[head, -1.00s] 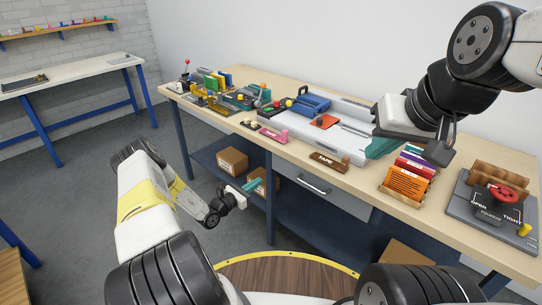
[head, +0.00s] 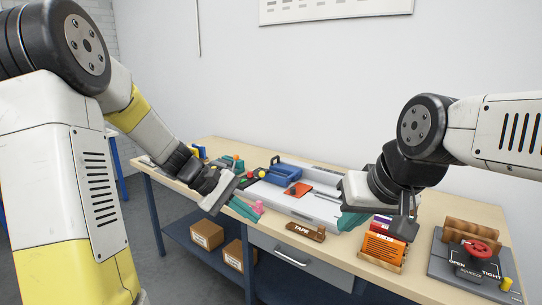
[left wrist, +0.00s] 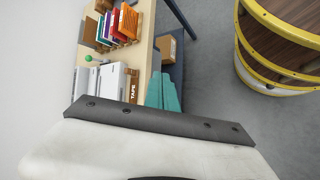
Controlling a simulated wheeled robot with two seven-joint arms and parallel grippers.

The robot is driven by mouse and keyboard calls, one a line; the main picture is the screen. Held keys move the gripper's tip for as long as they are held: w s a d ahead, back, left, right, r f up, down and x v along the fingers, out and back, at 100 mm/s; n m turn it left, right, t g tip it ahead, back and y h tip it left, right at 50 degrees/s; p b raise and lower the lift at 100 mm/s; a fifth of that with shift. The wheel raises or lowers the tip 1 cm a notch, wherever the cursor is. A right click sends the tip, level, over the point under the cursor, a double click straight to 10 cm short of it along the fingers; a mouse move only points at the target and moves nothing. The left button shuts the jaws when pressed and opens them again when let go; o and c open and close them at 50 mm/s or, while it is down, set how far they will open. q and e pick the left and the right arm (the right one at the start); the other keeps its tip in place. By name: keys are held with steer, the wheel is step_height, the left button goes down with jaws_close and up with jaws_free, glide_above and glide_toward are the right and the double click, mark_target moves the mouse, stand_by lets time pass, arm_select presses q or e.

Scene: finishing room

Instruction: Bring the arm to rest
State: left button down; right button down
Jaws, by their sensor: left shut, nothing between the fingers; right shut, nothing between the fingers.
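My left gripper (head: 244,209) hangs over the front edge of the workbench (head: 215,146), left of the tape block; its teal fingers are shut and empty. They show side by side in the left wrist view (left wrist: 163,93), with the floor and bench edge beyond. My right gripper (head: 350,221) has its teal fingers shut and empty, low over the front part of the bench, just right of the tape block (head: 306,231) and left of the orange card rack (head: 381,248). Its wrist hides part of the bench behind it.
A grey-white tray (head: 315,208) with a blue toolbox (head: 284,170) lies between the grippers. A pink piece (head: 258,207) sits close to my left fingers. A grey panel with a red knob (head: 481,247) stands at the right. Cardboard boxes (head: 206,234) are on the shelf below.

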arm_select(q)
steer(key=s+a+r+m+t+y, duration=0.2)
steer(key=s+a+r+m+y, duration=0.1)
steer(key=s, duration=0.5)
steer(key=s+a+r+m+t+y, duration=0.3)
steer(key=s+a+r+m+y, duration=0.1)
steer(key=s+r, duration=0.3)
steer(key=s+a, duration=0.1)
steer(key=s, duration=0.1)
steer(key=shift+s+a+r, duration=0.15)
steer(key=shift+s+a, duration=0.15)
